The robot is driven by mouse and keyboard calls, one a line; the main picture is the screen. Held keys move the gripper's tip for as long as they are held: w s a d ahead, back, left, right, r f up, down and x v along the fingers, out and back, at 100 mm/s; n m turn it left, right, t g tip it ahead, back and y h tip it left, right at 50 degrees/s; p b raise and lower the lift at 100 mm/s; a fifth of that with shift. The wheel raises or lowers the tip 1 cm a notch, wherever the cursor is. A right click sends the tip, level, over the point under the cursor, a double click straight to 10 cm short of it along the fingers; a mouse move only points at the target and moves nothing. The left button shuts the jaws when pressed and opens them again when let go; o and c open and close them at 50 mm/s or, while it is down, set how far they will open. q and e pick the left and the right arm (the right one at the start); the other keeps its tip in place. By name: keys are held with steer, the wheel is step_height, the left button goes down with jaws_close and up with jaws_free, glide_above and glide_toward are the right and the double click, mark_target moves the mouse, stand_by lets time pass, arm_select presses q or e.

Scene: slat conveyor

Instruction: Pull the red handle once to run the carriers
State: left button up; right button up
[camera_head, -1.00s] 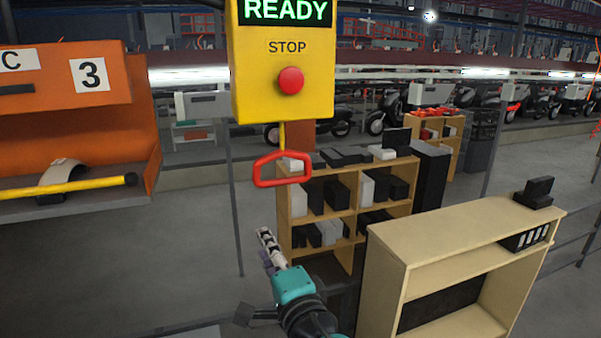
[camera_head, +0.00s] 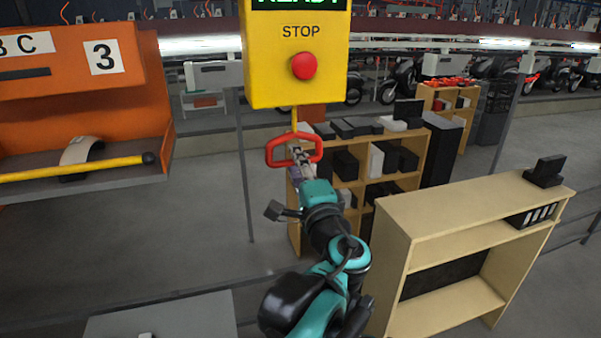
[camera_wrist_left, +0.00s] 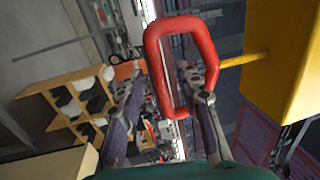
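The red handle (camera_head: 271,152) is a rounded loop hanging on a short yellow rod under the yellow control box (camera_head: 262,70). My left gripper (camera_head: 300,157) is at the loop's lower bar in the head view and covers part of it. In the left wrist view, the red handle (camera_wrist_left: 180,24) stands in front of my left gripper (camera_wrist_left: 160,78). Its fingers are apart, one beside the loop and one showing through its opening, with the loop's near bar between them. Whether they touch the bar I cannot tell. My right gripper is not in view.
The box has a red STOP button (camera_head: 303,66) and a partly cut-off green display. An orange carrier (camera_head: 70,65) marked 3, with a yellow bar (camera_head: 80,168), is at the left. A wooden shelf (camera_head: 470,207) stands at the right, another behind the handle.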

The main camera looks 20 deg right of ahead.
arm_select(q)
jaws_close()
steer(key=shift+f, duration=0.1)
